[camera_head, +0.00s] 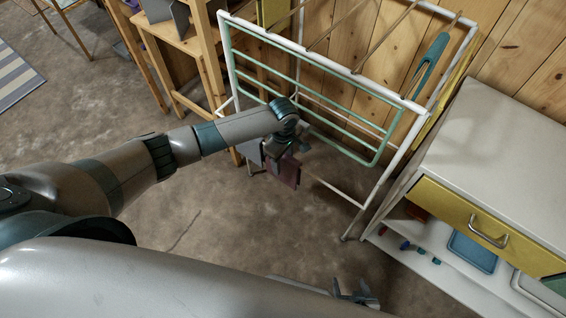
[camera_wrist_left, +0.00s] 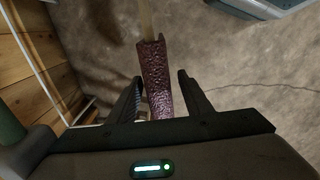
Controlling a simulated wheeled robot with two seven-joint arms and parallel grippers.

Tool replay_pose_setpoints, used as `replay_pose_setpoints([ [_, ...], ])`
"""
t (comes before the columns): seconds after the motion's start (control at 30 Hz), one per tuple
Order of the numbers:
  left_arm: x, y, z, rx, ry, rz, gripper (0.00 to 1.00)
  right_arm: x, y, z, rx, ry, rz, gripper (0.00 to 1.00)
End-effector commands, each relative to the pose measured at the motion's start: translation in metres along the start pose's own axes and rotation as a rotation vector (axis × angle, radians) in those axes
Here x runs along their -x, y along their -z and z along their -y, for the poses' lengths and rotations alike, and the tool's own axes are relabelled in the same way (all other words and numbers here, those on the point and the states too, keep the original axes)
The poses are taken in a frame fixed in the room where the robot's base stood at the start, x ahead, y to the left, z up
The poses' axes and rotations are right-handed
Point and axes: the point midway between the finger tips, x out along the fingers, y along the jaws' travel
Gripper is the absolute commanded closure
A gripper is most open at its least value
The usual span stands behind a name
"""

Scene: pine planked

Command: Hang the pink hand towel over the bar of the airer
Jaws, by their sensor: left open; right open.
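The hand towel (camera_head: 284,172) looks dark maroon-pink and hangs on a low pale bar (camera_head: 335,190) of the airer (camera_head: 229,70). In the left wrist view the towel (camera_wrist_left: 157,80) lies along the bar (camera_wrist_left: 145,20), which runs into its upper end. My left gripper (camera_head: 284,150) is just above the towel. In its wrist view the open fingers (camera_wrist_left: 158,88) stand on both sides of the towel, with gaps visible. The arm hides part of the towel and bar in the head view. My right gripper (camera_head: 356,292) is open and empty, low at the bottom of the head view.
A green rack (camera_head: 300,60) hangs at the airer's side, close to my left wrist. A teal item (camera_head: 430,65) is on the upper bars. A white cabinet (camera_head: 500,130) with a yellow drawer stands right; wooden furniture (camera_head: 190,45) stands left. The floor in front is clear.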

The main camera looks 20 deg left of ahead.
Motion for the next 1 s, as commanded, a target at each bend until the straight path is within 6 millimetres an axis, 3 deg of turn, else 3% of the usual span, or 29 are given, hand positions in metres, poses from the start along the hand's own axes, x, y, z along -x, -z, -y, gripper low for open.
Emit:
replay_pose_setpoints([
  [0.2,-0.014,0.000,0.000,0.000,0.000,0.000,0.55,0.002,-0.002,-0.003,0.000,-0.003,0.006,0.33],
  [0.53,-0.016,0.000,0.000,0.000,-0.001,0.000,0.55,0.003,-0.005,-0.002,0.000,-0.002,0.011,0.33],
  [0.73,-0.016,0.000,0.000,0.000,-0.001,0.000,1.00,0.002,-0.005,-0.002,0.000,-0.002,0.011,0.33],
  [0.77,-0.016,0.000,0.000,0.000,-0.001,0.000,1.00,0.002,-0.005,-0.001,0.000,-0.002,0.011,0.33],
  [0.8,-0.015,0.000,0.000,0.000,-0.001,0.000,0.84,0.001,-0.004,-0.001,0.000,-0.001,0.010,0.33],
  [0.83,-0.015,0.000,0.000,0.000,-0.001,0.000,0.89,0.001,-0.004,-0.001,0.000,-0.001,0.009,0.33],
  [1.0,-0.015,0.000,0.000,0.000,-0.001,0.000,0.89,-0.002,0.002,-0.001,0.000,-0.001,0.003,0.33],
])
